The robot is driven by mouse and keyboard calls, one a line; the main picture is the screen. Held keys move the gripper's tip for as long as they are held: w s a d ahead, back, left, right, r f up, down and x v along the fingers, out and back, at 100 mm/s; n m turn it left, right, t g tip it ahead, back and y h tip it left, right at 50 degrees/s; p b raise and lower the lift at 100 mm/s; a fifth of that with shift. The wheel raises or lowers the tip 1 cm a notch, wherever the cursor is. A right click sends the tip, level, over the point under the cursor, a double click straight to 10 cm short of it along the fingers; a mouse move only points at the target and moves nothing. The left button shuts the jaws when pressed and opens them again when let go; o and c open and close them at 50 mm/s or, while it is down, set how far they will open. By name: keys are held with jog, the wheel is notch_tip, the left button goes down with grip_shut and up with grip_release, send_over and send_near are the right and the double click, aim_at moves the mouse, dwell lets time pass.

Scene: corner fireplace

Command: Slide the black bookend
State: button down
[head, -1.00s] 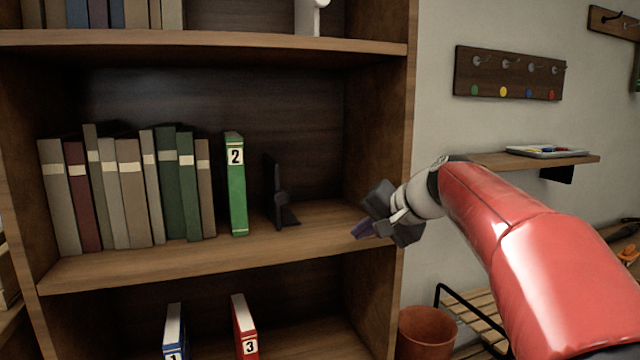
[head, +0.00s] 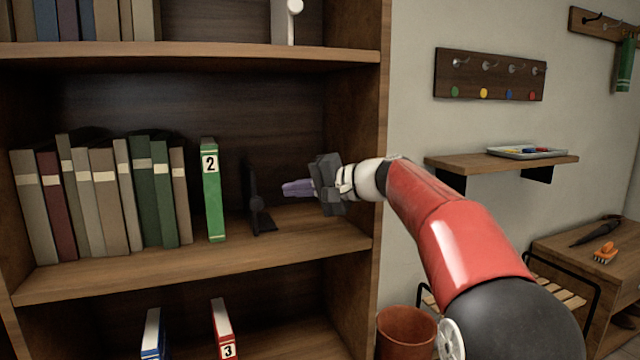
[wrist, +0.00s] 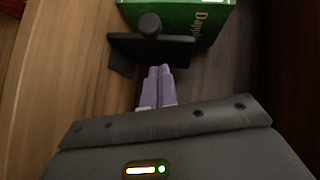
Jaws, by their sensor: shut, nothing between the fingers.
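The black bookend (head: 256,202) stands upright on the middle shelf, to the right of the green book numbered 2 (head: 212,195). A gap shows between them in the head view. In the wrist view the bookend (wrist: 140,48) is just ahead of the fingertips, with the green book (wrist: 190,15) behind it. My gripper (head: 287,188) is shut and empty, its purple fingers pointing left at the bookend's right side. The fingers also show in the wrist view (wrist: 160,82). I cannot tell whether they touch the bookend.
A row of several books (head: 105,200) stands left of the green book. The shelf board (head: 190,262) is bare in front. The bookcase's right side panel (head: 375,130) is close to my wrist. Books 1 and 3 (head: 222,325) stand on the shelf below.

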aim_at(250, 197)
jog(key=shift+s+a+f, duration=0.2)
jog(key=shift+a, duration=0.4)
jog(key=shift+s+a+f, duration=0.15)
jog(key=shift+a+f, duration=0.05)
jog(key=shift+a, duration=0.4)
jog(key=shift+s+a+f, duration=0.2)
jog(key=shift+a, duration=0.4)
jog(key=s+a+b, duration=0.2)
jog(key=a, duration=0.6)
jog(key=shift+s, duration=0.15)
jog(key=shift+d+r, duration=0.1)
jog(key=shift+d, duration=0.05)
